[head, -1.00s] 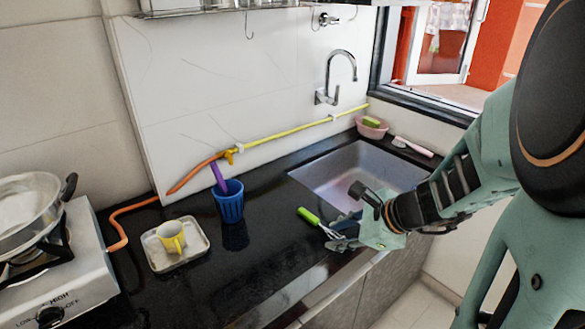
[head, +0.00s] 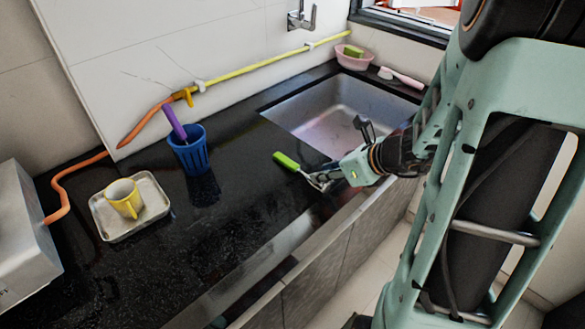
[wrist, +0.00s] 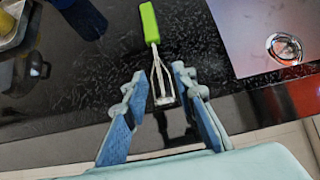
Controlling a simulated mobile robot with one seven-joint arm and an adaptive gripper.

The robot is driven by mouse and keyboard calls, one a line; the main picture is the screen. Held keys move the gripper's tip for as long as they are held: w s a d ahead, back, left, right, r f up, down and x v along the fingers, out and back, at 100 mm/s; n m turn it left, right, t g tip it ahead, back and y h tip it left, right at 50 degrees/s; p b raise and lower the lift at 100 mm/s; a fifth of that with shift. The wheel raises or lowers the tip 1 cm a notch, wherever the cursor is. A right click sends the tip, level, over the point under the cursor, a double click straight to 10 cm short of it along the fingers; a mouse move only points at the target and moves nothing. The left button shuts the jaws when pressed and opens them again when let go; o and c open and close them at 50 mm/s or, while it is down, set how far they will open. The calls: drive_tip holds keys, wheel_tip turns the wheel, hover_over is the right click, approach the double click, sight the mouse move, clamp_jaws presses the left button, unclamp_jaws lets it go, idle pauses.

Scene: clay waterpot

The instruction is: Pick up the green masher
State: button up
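The green masher (head: 286,161) lies on the black counter, left of the sink. Its green handle points away from my gripper, and its metal head points toward it. In the wrist view the green handle (wrist: 149,22) is at the top and the metal head (wrist: 159,85) reaches down between my fingers. My gripper (wrist: 158,78) is open, with one blue-padded finger on each side of the metal head. In the head view my gripper (head: 322,180) is low over the counter at the masher's head end. Whether a finger touches the metal is unclear.
The sink (head: 335,112) is just behind and right of the masher. A blue cup (head: 190,153) with a purple-handled item stands to the left. A yellow mug (head: 124,199) sits on a tray (head: 157,206).

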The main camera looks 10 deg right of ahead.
sight(308, 175)
drive_tip(key=b+x, duration=0.1)
drive_tip(key=x, duration=0.4)
drive_tip(key=shift+w+a+b, duration=0.15)
drive_tip(key=shift+a+b, duration=0.15)
clamp_jaws()
